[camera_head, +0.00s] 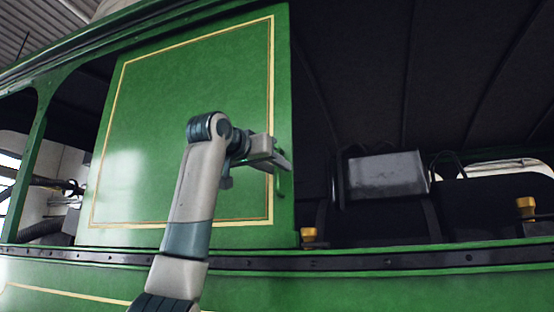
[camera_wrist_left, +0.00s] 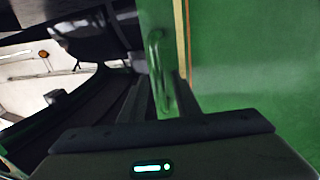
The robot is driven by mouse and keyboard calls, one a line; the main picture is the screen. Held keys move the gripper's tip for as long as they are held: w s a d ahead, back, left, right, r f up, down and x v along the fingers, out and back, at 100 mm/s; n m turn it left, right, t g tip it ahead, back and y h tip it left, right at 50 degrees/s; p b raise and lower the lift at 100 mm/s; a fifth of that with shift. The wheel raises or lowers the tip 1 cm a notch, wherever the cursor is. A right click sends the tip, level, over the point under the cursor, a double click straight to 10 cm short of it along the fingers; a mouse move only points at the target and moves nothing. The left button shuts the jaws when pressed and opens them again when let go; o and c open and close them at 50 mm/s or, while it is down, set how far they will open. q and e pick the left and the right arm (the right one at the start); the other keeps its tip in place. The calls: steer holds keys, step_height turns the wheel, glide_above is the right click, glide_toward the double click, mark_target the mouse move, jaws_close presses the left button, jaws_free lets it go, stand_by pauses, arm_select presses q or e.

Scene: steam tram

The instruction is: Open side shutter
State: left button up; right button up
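The side shutter (camera_head: 170,110) is a green panel with a yellow and cream border line, upright in the tram's side opening at the left of the head view. Its green bar handle (camera_head: 281,183) is near its right edge. The handle also shows in the left wrist view (camera_wrist_left: 156,62). My left gripper (camera_head: 284,162) is at the handle, with one finger on each side of it in the wrist view. The fingers look apart, with the handle between them; firm contact cannot be seen. My right gripper is in neither view.
A dark rail (camera_head: 400,262) runs below the shutter along the tram's side. Right of the shutter is an open dark cab with a grey box (camera_head: 385,177) and yellow-topped fittings (camera_head: 526,207). A green post (camera_head: 27,170) stands to the left.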

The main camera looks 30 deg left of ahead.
arm_select(q)
steer(key=shift+w, duration=0.45)
jaws_close()
steer(key=shift+d, duration=0.1)
